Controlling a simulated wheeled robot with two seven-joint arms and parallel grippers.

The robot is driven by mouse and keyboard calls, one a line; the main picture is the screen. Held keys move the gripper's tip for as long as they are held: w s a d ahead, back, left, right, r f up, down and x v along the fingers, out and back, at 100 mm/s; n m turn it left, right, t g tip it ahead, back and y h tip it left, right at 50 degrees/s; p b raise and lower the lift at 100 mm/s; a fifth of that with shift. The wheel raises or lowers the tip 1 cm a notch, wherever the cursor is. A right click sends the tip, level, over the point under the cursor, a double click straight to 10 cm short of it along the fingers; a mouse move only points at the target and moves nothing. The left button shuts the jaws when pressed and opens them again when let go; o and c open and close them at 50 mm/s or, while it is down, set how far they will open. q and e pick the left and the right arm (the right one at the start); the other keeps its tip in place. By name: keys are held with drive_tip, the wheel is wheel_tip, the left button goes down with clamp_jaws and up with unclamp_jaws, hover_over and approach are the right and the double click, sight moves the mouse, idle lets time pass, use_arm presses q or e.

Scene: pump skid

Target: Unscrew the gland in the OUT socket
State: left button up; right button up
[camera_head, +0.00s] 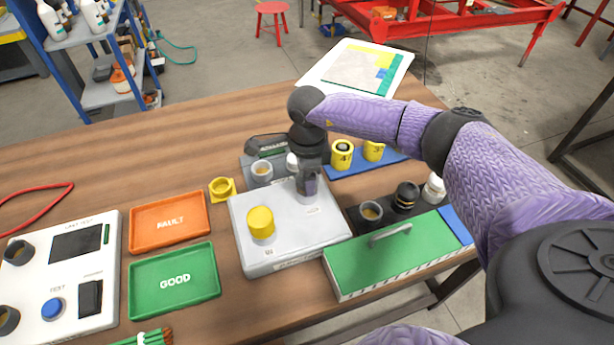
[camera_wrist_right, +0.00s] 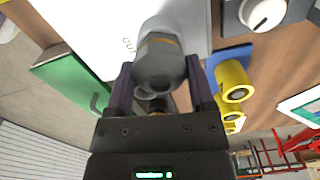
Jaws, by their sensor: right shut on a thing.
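The white box (camera_head: 290,240) stands on the wooden table, with a yellow cap (camera_head: 261,222) on its left socket. My right gripper (camera_head: 308,190) points down over the box's right socket and hides most of it in the head view. In the right wrist view, the gland (camera_wrist_right: 158,62) is a grey fitting with a yellowish band, beside the printed letters OUT. The fingers of my right gripper (camera_wrist_right: 158,85) are shut on it from both sides. Whether its thread is still in the socket is hidden. My left gripper is not in view.
An orange FAULT tray (camera_head: 168,222) and a green GOOD tray (camera_head: 173,280) lie left of the box. A green-lidded case (camera_head: 395,260) with a handle stands close on the right. Yellow numbered cups (camera_head: 342,155) stand behind.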

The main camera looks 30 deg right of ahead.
drive_tip(key=o, duration=1.2)
wheel_tip(320, 180, up, 9)
drive_tip(key=shift+r+p, duration=0.2)
drive_tip(key=shift+p, duration=0.9)
drive_tip(key=shift+r, duration=0.3)
